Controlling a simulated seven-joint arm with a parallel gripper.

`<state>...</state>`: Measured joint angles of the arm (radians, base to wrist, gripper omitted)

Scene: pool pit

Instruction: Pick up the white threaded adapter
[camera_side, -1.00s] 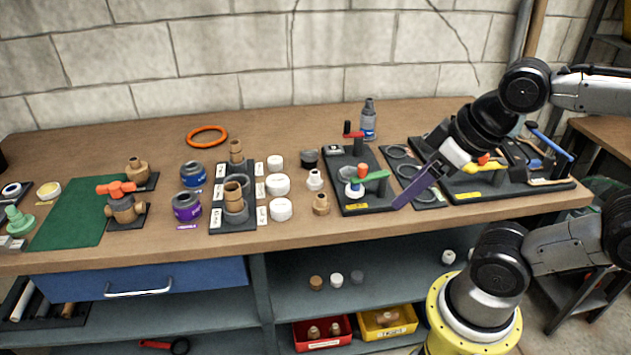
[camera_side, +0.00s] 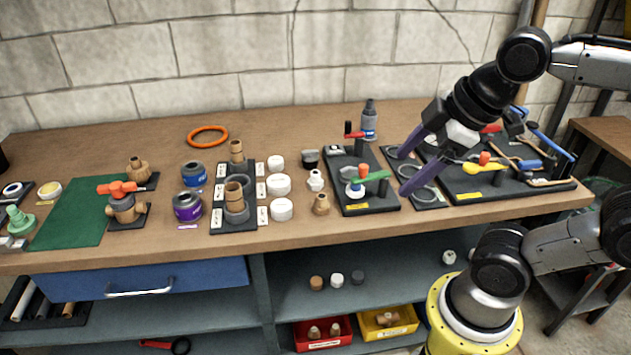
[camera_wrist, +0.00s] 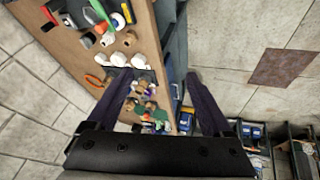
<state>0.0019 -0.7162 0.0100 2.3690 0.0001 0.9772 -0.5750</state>
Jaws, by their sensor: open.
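The white threaded adapter (camera_side: 315,180) is a small white fitting standing upright on the bench, between the white caps and the black valve board. A small white piece that looks like it shows in the wrist view (camera_wrist: 108,39). My gripper (camera_side: 402,174) is open and empty, its two purple fingers spread. In the side view it is to the right of the adapter, in front of the ring tray, apart from the adapter. In the wrist view the open fingers (camera_wrist: 158,74) have nothing between their tips that they touch.
A tan threaded fitting (camera_side: 321,204) stands just in front of the adapter, and a dark cup (camera_side: 310,158) behind it. White caps (camera_side: 279,184) stand to its left. The valve board (camera_side: 366,207), with red and green handles, lies between it and my gripper.

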